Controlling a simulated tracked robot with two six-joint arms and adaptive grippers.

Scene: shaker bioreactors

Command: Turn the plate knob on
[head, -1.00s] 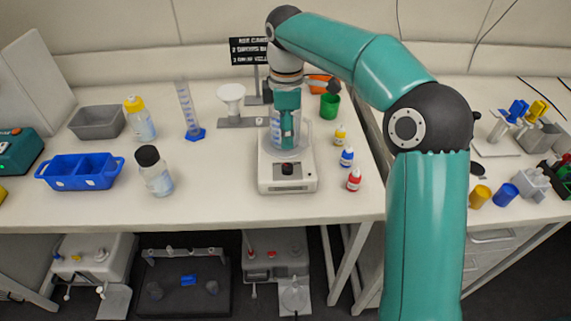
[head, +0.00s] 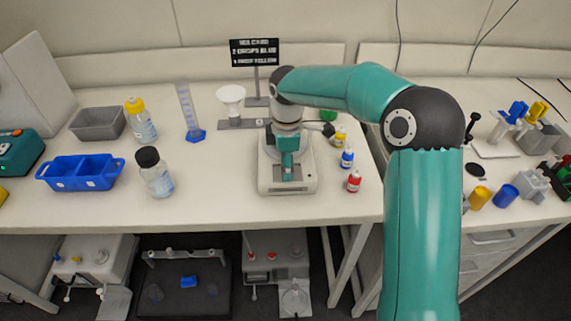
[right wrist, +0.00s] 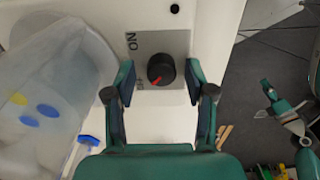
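The white hot plate (head: 305,184) stands on the bench near its front edge. Its black plate knob (right wrist: 161,69) has a red pointer angled to the lower left in the right wrist view, toward a partly hidden label. An "ON" label shows upper left of the knob. In the head view my right gripper hides the knob. My right gripper (right wrist: 161,83) is open, one finger on each side of the knob, with visible gaps; it also shows in the head view (head: 287,170).
A clear beaker (right wrist: 45,95) stands on the plate, close to the right gripper. Yellow (head: 340,137), blue (head: 347,158) and red (head: 354,181) bottles stand right of the plate. A blue tray (head: 80,172) and a black-capped bottle (head: 155,172) stand left, with bare bench between.

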